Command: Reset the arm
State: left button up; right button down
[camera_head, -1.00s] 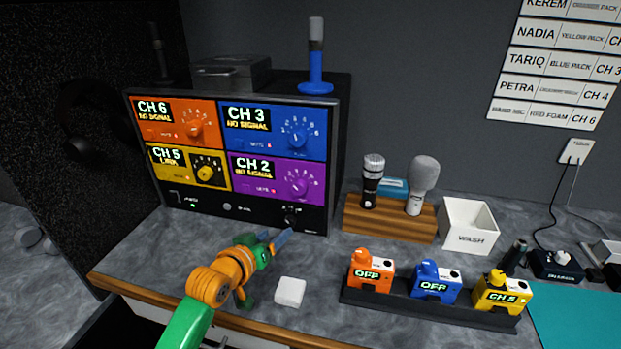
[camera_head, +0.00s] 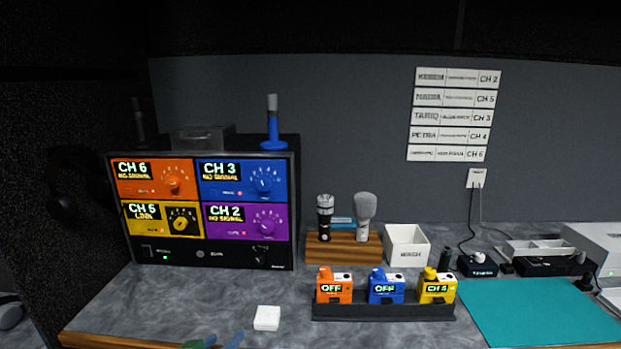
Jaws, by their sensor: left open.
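My left gripper (camera_head: 213,342) shows only at the bottom edge of the head view, left of the middle. Its fingers are apart and nothing is seen between them. The rest of my left arm is below the picture. The gripper is at the counter's front, left of and nearer than a small white block (camera_head: 266,318). It looks apart from the block. My right gripper is not in view.
A receiver rack (camera_head: 203,259) with four coloured panels stands at the left. Orange, blue and yellow packs sit in a black tray (camera_head: 383,312). Behind are a wooden microphone stand (camera_head: 344,252) and white bin (camera_head: 407,246). A teal mat (camera_head: 540,312) lies right.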

pick_arm(q)
jog(key=s+d+f+m+g+y, duration=0.15)
jog(key=s+f+g, duration=0.4)
jog(key=s, duration=0.85)
jog(key=s+f+m+g+y, duration=0.15)
jog(key=s+f+g, duration=0.35)
jog(key=s, duration=0.8)
notch_tip(320, 180, down, 16)
jog(key=s+h, duration=0.1)
jog(key=s+a+f, duration=0.2)
jog(key=s+f, duration=1)
jog(key=s, duration=0.1)
jog(key=shift+s+a+m+g, duration=0.15)
jog(key=shift+m+g, duration=0.25)
jog(key=shift+g, duration=0.05)
jog(key=shift+f, duration=0.1)
